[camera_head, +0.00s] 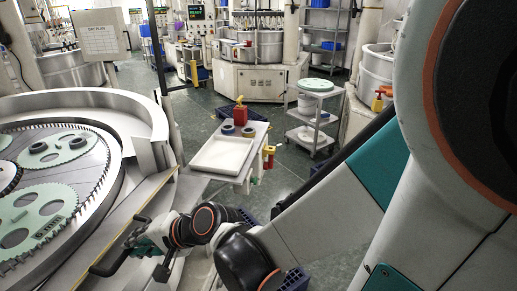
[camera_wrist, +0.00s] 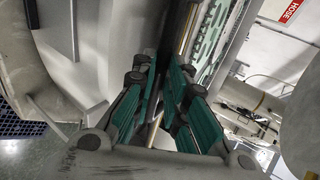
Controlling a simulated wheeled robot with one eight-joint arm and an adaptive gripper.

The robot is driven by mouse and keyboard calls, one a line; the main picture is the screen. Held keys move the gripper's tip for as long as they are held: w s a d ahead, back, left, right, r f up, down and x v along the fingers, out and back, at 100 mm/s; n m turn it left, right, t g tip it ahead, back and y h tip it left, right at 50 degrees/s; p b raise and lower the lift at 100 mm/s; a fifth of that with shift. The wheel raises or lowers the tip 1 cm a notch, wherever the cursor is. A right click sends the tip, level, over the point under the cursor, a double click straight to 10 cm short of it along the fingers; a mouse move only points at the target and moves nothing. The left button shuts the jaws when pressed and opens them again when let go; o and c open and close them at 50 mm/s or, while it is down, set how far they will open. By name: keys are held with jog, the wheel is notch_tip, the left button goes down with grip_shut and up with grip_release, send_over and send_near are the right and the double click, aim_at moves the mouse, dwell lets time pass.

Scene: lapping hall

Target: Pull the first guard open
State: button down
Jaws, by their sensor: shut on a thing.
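The first guard (camera_head: 160,190) is a pale metal panel with a brass-coloured top edge, in front of the round lapping machine at the left of the head view. A black bar handle (camera_head: 106,268) stands out along it. My gripper (camera_head: 134,243) is shut on the handle near its far end. In the wrist view the teal fingers of my gripper (camera_wrist: 162,75) reach toward the brass-edged panel.
The lapping plate carries green toothed discs (camera_head: 50,212). A grey shelf trolley (camera_head: 313,118) stands farther right. Green floor is open between them.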

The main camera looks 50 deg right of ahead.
jog(key=shift+s+d+f+b, duration=0.1)
jog(key=shift+s+f+b, duration=0.15)
jog(key=shift+f+b, duration=0.35)
jog(key=shift+s+d+f+b, duration=0.2)
jog(key=shift+f+b, duration=0.15)
jog(key=shift+f, duration=0.5)
jog(key=shift+s+d+f+b, duration=0.1)
jog(key=shift+s+f+b, duration=0.15)
jog(key=shift+f+b, duration=0.35)
jog(key=shift+a, duration=0.1)
